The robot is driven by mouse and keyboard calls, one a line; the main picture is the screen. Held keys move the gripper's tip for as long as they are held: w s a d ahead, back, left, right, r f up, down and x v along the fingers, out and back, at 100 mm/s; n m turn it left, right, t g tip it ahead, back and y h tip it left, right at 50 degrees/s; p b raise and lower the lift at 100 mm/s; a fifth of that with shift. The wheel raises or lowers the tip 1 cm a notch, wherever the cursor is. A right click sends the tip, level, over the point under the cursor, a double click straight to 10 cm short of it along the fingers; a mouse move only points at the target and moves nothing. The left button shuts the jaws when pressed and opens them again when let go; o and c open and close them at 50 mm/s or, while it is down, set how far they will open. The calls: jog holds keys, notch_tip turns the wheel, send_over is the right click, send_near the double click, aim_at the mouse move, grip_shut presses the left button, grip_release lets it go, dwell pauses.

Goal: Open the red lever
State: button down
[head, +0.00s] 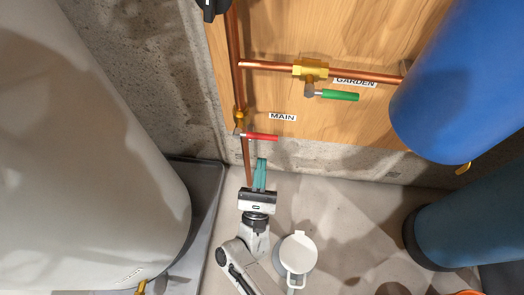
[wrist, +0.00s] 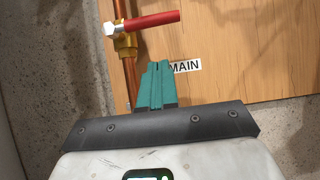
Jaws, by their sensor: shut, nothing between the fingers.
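The red lever (head: 262,136) sits on a brass valve (head: 239,118) on the vertical copper pipe, beside the MAIN label (head: 282,116). In the head view the lever points right, across the pipe. In the wrist view the red lever (wrist: 151,21) is near the top, above and ahead of my fingers. My gripper (head: 261,162) has teal fingers, shut and empty, just below the lever in the head view. The fingers also show in the wrist view (wrist: 156,84), apart from the lever in the picture and partly covering the MAIN label (wrist: 185,66).
A green lever (head: 337,95) with a GARDEN label (head: 355,83) is on the horizontal pipe above right. A large grey tank (head: 80,150) stands at left. A blue tank (head: 465,80) is at right, with a darker one (head: 465,225) below.

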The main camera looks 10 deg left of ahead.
aim_at(257, 135)
jog(key=shift+w+r+p, duration=0.2)
jog(key=shift+w+r, duration=0.15)
jog(key=shift+r, duration=0.45)
jog(key=shift+w+r+p, duration=0.2)
jog(key=shift+w+r, duration=0.1)
jog(key=shift+r, duration=0.5)
jog(key=shift+w+r+p, duration=0.2)
jog(key=shift+w+r, duration=0.15)
jog(key=shift+r, duration=0.45)
jog(key=shift+d, duration=0.1)
jog(key=shift+r+n+y+p, duration=0.25)
jog(key=shift+n+y+p, duration=0.15)
jog(key=shift+n+y, duration=0.85)
